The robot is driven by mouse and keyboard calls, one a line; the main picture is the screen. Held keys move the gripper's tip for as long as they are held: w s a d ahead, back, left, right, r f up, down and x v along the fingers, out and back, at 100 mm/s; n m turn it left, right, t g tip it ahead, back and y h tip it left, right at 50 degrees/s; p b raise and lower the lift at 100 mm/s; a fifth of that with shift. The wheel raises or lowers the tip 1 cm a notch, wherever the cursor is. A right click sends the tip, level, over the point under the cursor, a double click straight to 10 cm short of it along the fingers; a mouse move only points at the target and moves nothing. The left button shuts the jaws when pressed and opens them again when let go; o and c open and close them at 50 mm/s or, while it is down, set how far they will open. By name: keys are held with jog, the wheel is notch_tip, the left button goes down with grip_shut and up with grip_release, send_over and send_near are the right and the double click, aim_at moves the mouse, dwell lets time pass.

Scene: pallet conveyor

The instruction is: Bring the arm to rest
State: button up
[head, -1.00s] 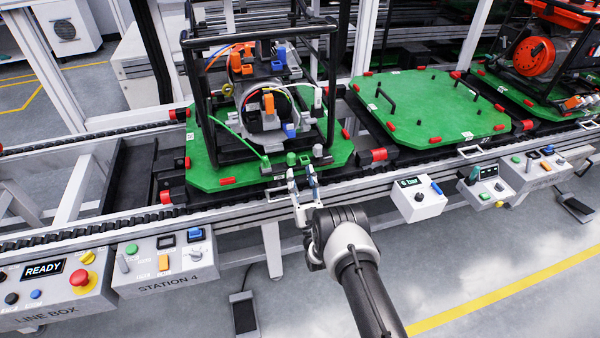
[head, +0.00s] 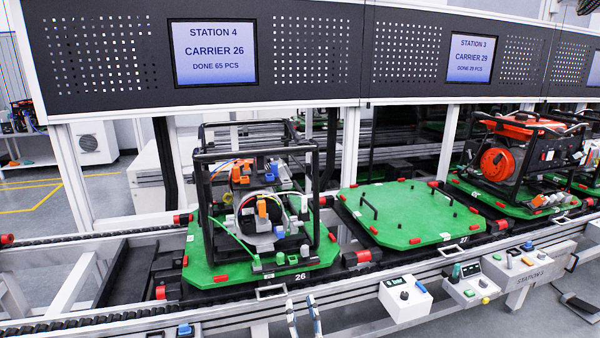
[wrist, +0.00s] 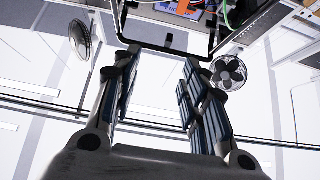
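My gripper (head: 303,318) shows at the bottom edge of the head view, with only its fingertips in the picture. They are in front of the conveyor's near rail, close to carrier 26 (head: 208,272). In the wrist view my gripper (wrist: 157,75) has its two fingers spread apart, with nothing between them. The rest of my arm is out of the head view. A generator (head: 262,215) in a black tube frame stands on the green carrier 26. Part of a black frame (wrist: 150,45) shows beyond the fingers in the wrist view.
An empty green carrier, number 27 (head: 405,228), sits right of carrier 26. A red generator (head: 500,163) stands on the carrier beyond. Control boxes (head: 405,298) stick out along the near rail. Fans (wrist: 229,72) show in the wrist view.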

jog(key=w+d+r+g+h, duration=0.1)
jog(key=w+r+g+h, duration=0.2)
jog(key=w+r, duration=0.85)
jog(key=s+d+r+m+g+h, duration=0.1)
jog(key=s+d+r+g, duration=0.2)
jog(key=r, duration=0.4)
jog(key=s+d+r+m+g+h, duration=0.1)
jog(key=s+d+r+g, duration=0.2)
jog(key=r, duration=0.4)
jog(key=s+d+r+g+h, duration=0.1)
jog(key=s+d+r+g, duration=0.15)
jog(key=s, duration=0.75)
jog(key=s+d+r+g+h, duration=0.1)
jog(key=s+d+g, duration=0.15)
jog(key=s, duration=0.85)
jog(key=s+d+f+g, duration=0.1)
jog(key=s+f+g, duration=0.2)
jog(key=s, duration=1.1)
jog(key=s+f+m+g, duration=0.1)
jog(key=s+f+g, duration=0.1)
jog(key=s, duration=1.2)
jog(key=shift+d+f+g, duration=0.4)
jog(key=shift+g, duration=0.1)
